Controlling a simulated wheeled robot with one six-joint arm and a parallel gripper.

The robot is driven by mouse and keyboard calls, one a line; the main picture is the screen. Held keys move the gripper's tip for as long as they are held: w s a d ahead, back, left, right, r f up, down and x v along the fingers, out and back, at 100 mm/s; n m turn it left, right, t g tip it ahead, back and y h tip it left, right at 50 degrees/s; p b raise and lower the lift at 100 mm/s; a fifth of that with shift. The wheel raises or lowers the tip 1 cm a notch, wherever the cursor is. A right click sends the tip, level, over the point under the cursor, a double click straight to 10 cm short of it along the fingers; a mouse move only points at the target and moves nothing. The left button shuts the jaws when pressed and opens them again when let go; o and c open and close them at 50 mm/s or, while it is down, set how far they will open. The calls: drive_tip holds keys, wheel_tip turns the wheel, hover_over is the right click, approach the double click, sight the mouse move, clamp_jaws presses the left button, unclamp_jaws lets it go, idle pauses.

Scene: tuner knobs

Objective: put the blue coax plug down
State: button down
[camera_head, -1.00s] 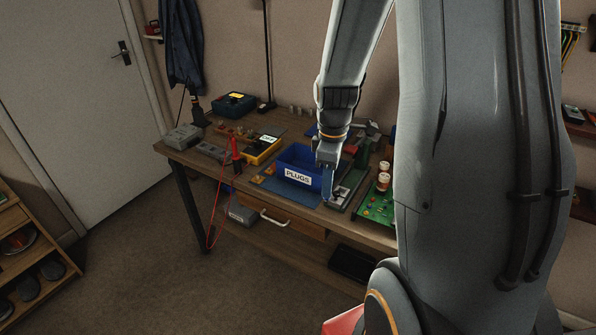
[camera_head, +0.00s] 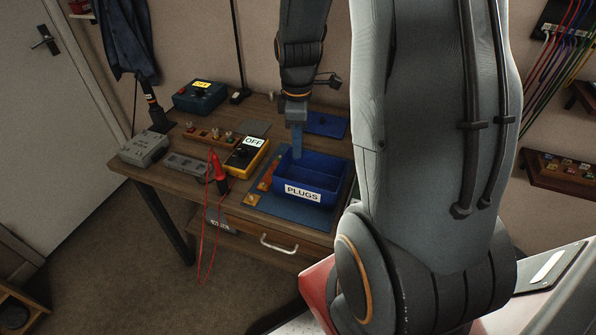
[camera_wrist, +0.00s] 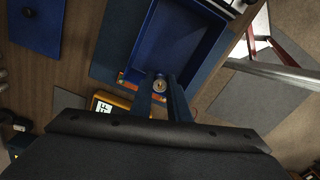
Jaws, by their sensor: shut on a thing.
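My gripper (camera_head: 297,150) points down over the left part of the blue bin labelled PLUGS (camera_head: 303,194). In the wrist view its two fingers (camera_wrist: 161,100) close on the coax plug (camera_wrist: 159,84), which shows as a small round end with a brass-coloured centre. In that view the plug overlaps the edge of the bin (camera_wrist: 144,38). The head view does not show the plug apart from the fingers. The bin's visible floor looks empty; I cannot tell the plug's exact height above it.
A yellow meter marked OFF (camera_head: 245,157) stands close left of the bin. A red probe with a lead (camera_head: 216,170) stands further left, near grey boxes (camera_head: 144,148). A blue mat (camera_head: 326,124) lies behind the bin. My arm hides the bench's right side.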

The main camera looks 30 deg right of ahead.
drive_tip(key=f, duration=0.2)
drive_tip(key=f+p, duration=0.1)
drive_tip(key=f, duration=0.1)
drive_tip(key=shift+s+a, duration=0.1)
drive_tip(key=shift+a, duration=0.1)
drive_tip(key=shift+f+p, duration=0.5)
drive_tip(key=shift+f, duration=2.1)
drive_tip(key=shift+d, duration=0.1)
drive_tip(key=c, duration=1.7)
unclamp_jaws()
drive_tip(key=shift+f, duration=0.1)
